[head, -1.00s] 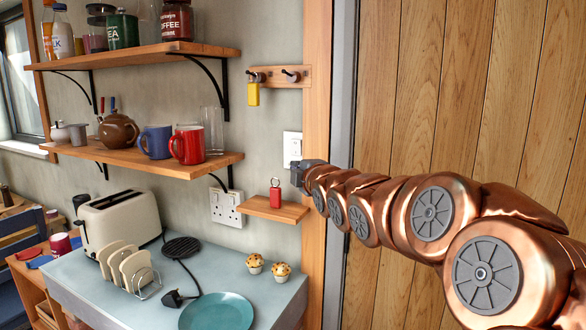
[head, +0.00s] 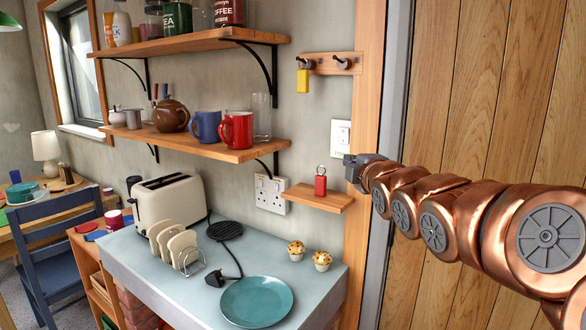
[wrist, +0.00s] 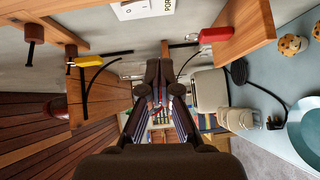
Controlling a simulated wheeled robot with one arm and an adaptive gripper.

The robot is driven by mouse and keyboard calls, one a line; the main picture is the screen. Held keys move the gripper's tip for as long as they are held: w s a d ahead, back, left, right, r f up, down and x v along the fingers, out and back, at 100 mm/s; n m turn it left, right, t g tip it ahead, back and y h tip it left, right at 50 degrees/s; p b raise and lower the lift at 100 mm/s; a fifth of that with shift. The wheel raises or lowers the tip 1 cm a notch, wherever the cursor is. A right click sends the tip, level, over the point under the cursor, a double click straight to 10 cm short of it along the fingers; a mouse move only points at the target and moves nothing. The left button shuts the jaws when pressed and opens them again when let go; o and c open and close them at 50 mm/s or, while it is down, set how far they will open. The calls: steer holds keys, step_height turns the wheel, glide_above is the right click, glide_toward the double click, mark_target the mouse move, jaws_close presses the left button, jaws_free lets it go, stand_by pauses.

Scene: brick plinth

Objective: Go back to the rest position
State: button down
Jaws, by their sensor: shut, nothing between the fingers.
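My gripper (head: 352,164) is at the end of my copper arm, in front of the light switch area by the wooden door frame in the head view. In the wrist view my gripper (wrist: 160,95) shows its dark fingers closed together with nothing held. A light switch (head: 341,134) is on the wall just left of and above the gripper. A red key tag (head: 320,181) stands on a small wooden shelf (head: 327,203) below and left of the gripper. A yellow tag (head: 302,80) hangs from the left peg of the rack (head: 333,63).
A counter (head: 150,262) holds a toaster (head: 168,196), a toast rack (head: 180,250), a teal plate (head: 257,301) and two muffins (head: 322,260). Two wall shelves with mugs and jars are above. A blue chair (head: 62,246) stands at left. A wooden panelled door (head: 455,90) is behind my arm.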

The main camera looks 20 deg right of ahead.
steer(key=s+a+f+m+g+y+p, duration=0.1)
steer(key=s+a+f+m+g, duration=0.45)
steer(key=f, duration=0.55)
steer(key=s+a+f+m+g+y+p, duration=0.1)
steer(key=s+a+f+m+g, duration=0.3)
steer(key=s+a+f, duration=0.5)
steer(key=s+a+f+m+g, duration=0.2)
steer(key=s+a+f+g, duration=0.1)
steer(key=s, duration=0.8)
steer(key=s+a+f+m+g+y, duration=0.1)
steer(key=s+a+f+m+g, duration=0.2)
steer(key=s, duration=0.7)
step_height(320, 180, down, 3)
steer(key=a+g+p, duration=0.1)
steer(key=g, duration=0.2)
steer(key=shift+s+a+y, duration=0.2)
steer(key=shift+s+y, duration=0.1)
steer(key=shift+s, duration=0.1)
